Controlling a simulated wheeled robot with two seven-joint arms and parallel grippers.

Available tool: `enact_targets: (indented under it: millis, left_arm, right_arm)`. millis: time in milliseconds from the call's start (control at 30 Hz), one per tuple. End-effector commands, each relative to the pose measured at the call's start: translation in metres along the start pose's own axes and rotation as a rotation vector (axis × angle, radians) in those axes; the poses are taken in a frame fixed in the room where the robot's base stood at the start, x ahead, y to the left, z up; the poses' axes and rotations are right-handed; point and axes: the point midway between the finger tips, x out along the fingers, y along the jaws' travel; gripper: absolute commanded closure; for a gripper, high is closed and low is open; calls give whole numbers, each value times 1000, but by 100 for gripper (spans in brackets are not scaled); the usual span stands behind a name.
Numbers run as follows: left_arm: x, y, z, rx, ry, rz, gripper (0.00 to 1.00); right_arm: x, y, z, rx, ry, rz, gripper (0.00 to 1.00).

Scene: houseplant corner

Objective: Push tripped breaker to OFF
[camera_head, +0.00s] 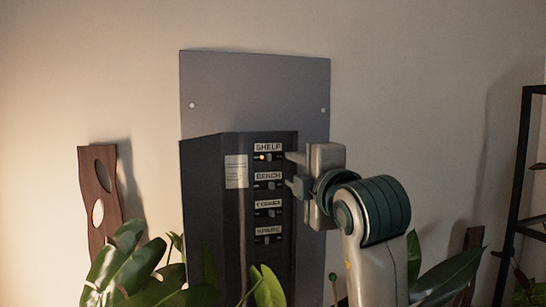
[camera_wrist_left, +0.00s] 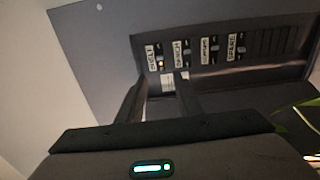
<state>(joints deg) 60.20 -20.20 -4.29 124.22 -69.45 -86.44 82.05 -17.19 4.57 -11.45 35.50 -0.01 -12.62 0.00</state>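A dark breaker box (camera_head: 212,215) hangs on a grey backing plate (camera_head: 255,90). Its column of labelled breakers reads SHELF, BENCH, a third label too small to read surely, and SPARE. The SHELF breaker (camera_head: 269,157), at the top, has a lit orange lamp beside it; it also shows in the left wrist view (camera_wrist_left: 158,57). The BENCH breaker (camera_head: 270,185) is just below. My left gripper (camera_head: 293,171) is open and empty, its fingers apart just right of these two breakers. Contact cannot be told. In the left wrist view its fingers (camera_wrist_left: 162,103) point toward the panel. My right gripper is out of view.
A white notice (camera_head: 236,171) is on the box left of the breakers. Broad green leaves (camera_head: 125,265) cover the bottom left. A wooden plank with holes (camera_head: 97,200) leans at the wall. A black rack (camera_head: 517,190) stands at the right edge.

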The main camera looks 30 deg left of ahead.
Motion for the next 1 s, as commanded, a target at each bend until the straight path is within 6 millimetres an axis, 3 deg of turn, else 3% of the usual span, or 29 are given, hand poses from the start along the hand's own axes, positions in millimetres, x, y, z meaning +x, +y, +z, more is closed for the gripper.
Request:
enact_targets:
  millis: [700,1000]
  left_arm:
    - [123,4,-1,6,3,-2,67]
    - [149,1,0,2,1,-1,67]
  right_arm:
    - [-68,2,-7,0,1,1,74]
    - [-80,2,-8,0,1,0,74]
